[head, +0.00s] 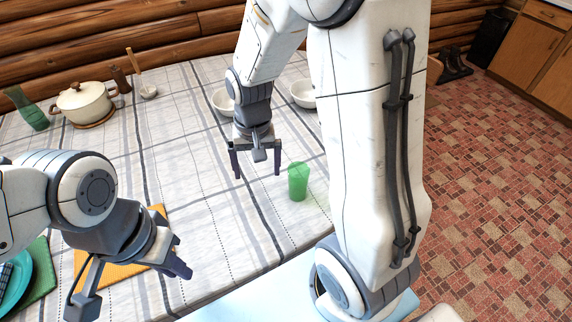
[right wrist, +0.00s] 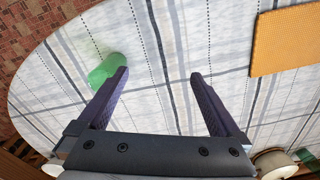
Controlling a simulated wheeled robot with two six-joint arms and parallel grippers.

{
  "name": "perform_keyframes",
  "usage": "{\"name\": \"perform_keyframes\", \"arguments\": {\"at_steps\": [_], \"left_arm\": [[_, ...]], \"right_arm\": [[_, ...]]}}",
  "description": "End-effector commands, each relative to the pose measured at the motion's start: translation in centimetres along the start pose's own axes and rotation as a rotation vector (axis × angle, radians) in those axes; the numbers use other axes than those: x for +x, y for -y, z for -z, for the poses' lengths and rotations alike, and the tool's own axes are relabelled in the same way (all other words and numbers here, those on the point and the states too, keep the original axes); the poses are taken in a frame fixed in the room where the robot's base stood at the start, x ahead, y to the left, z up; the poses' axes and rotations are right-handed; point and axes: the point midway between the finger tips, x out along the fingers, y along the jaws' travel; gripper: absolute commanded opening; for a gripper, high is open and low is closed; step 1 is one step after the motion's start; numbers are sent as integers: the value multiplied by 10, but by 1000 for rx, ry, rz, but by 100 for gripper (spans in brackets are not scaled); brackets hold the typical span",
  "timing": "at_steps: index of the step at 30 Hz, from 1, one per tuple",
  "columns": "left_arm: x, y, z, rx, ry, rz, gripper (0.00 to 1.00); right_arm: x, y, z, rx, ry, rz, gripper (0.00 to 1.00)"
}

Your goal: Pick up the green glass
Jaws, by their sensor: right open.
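The green glass (head: 298,182) stands upright on the checked tablecloth, near the right side of the table in the head view. It also shows in the right wrist view (right wrist: 103,70), just left of the left finger and partly hidden behind it. My right gripper (head: 257,172) is open and empty, left of the glass in the head view and apart from it; its two fingers also show in the right wrist view (right wrist: 158,78). My left gripper (head: 136,288) is low on the left, over the front of the table near an orange placemat; its opening is hard to make out.
Two white bowls, one on the left (head: 223,101) and one on the right (head: 303,94), stand behind my right gripper. A lidded pot (head: 84,103), a green bottle (head: 27,110) and a pepper mill (head: 121,79) are at the back left. A teal plate (head: 14,284) is at front left. The table's middle is clear.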

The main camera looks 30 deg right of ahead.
Motion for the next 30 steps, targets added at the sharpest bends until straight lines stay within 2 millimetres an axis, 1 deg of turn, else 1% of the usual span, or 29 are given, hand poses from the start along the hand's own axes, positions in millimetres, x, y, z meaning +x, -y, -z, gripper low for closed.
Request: {"name": "perform_keyframes", "arguments": {"at_steps": [1,3,6,9,12,18,21,26,30], "left_arm": [[-8,-1,0,0,0,0,17],[-13,-1,1,0,0,0,17],[-17,-1,1,0,0,0,17],[-18,-1,1,0,0,0,17],[-19,-1,1,0,0,0,17],[-22,-2,1,0,0,0,17],[-22,-2,1,0,0,0,17],[-26,-2,1,0,0,0,17],[-33,-2,2,0,0,0,17]], "right_arm": [[8,-24,22,131,8,-11,100],[22,-52,45,280,9,-18,100],[39,-85,65,436,7,-25,100],[50,-105,74,526,6,-28,100],[62,-112,77,559,7,-30,100],[94,-113,76,559,8,-30,100],[103,-113,76,558,6,-29,100],[113,-113,74,556,7,-30,100],[133,-115,70,556,10,-31,100]]}}
